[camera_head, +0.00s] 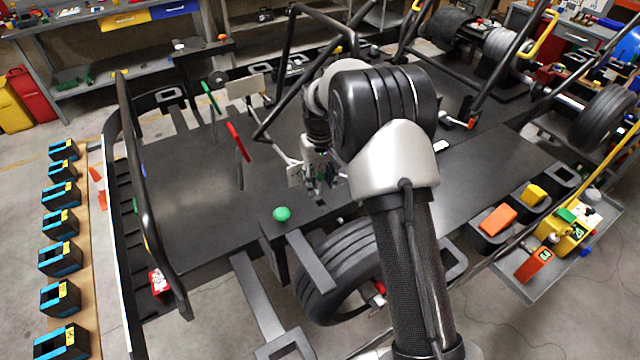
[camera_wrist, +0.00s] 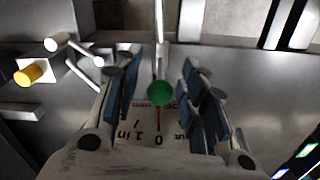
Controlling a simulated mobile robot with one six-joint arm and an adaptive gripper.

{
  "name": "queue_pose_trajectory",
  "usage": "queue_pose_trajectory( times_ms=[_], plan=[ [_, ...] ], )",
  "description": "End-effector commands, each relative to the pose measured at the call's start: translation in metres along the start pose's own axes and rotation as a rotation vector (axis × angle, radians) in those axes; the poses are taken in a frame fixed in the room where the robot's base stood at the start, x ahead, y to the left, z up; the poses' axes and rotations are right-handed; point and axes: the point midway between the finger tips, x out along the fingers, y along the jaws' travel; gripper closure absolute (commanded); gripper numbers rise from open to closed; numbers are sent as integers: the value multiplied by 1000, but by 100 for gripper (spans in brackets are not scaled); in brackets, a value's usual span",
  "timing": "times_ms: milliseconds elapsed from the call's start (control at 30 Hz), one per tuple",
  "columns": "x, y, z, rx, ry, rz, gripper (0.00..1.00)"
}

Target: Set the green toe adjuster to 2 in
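The green toe adjuster (camera_wrist: 188,93) shows in the wrist view as a round green knob between my fingers, closer to the right one. Whether it touches that finger I cannot tell. A thin red line points at or near 0. The rest of the scale is partly hidden by my fingers. My gripper (camera_wrist: 160,95) is open, with fingers on both sides of the knob. In the head view my gripper (camera_head: 322,190) is low over the kart, beside the front frame tubes.
A second-looking green knob (camera_head: 282,214) shows left of my gripper in the head view. A black tyre (camera_head: 345,272) lies close below. A yellow-capped part (camera_wrist: 28,75) is at left in the wrist view. A grey tool tray (camera_head: 548,290) stands right.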

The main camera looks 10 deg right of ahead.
Motion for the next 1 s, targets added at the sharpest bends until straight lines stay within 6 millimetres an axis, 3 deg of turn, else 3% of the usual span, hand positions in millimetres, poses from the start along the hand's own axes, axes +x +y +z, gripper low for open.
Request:
queue_pose_trajectory(
  times_ms=[333, 900, 1000],
  plan=[
    [3, 0, 0, 0, 0, 0, 62],
    [3, 0, 0, 0, 0, 0, 100],
    [3, 0, 0, 0, 0, 0, 100]
  ],
)
